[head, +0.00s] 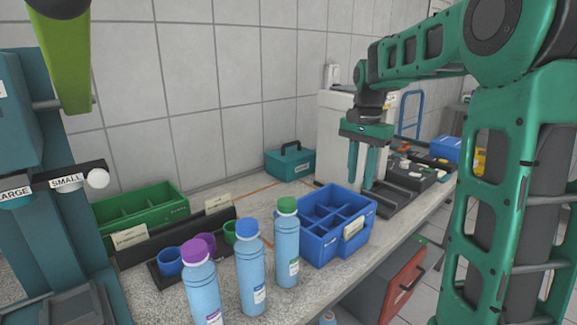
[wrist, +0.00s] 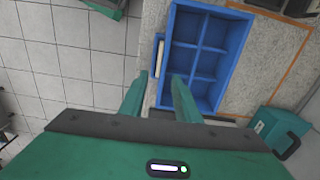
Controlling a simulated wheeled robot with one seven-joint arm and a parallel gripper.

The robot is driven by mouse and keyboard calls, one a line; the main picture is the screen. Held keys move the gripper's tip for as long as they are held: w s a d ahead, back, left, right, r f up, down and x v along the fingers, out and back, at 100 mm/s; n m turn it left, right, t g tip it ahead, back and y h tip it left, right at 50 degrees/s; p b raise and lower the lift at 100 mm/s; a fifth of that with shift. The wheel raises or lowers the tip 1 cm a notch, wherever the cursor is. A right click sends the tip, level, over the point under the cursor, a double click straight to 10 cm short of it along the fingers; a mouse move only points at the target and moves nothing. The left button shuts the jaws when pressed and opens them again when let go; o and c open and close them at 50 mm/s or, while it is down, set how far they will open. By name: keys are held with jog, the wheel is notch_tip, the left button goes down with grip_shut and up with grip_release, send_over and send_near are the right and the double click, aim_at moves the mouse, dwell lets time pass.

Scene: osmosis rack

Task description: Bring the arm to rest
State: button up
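My gripper (head: 366,165) is open and empty in the head view, pointing down above the bench, just behind and right of the blue divided crate (head: 318,248). In the wrist view my gripper's two fingers (wrist: 158,98) are spread apart with nothing between them. The blue crate also shows in the wrist view (wrist: 174,52), beyond the fingertips, and the compartments that show look empty. My arm reaches in from the right of the head view, bent and raised over the bench.
Three blue bottles with purple (head: 202,280), blue (head: 251,265) and green (head: 287,240) caps stand at the bench front. Behind are small cups (head: 170,261), a green tray (head: 150,212) and a teal toolbox (head: 290,162). A white machine (head: 335,140) stands behind my gripper. Floor (wrist: 70,50) is open beside the bench.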

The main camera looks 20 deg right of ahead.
jog(key=s+a+f+n, duration=0.1)
jog(key=s+f+n, duration=0.2)
jog(key=s, duration=1.1)
jog(key=s+a+f+n, duration=0.1)
jog(key=s+f+n, duration=0.3)
jog(key=s+f, duration=0.4)
jog(key=s, duration=0.6)
jog(key=shift+s+a, duration=0.35)
jog(key=shift+a, duration=0.05)
jog(key=shift+w+f, duration=0.3)
jog(key=shift+w, duration=0.3)
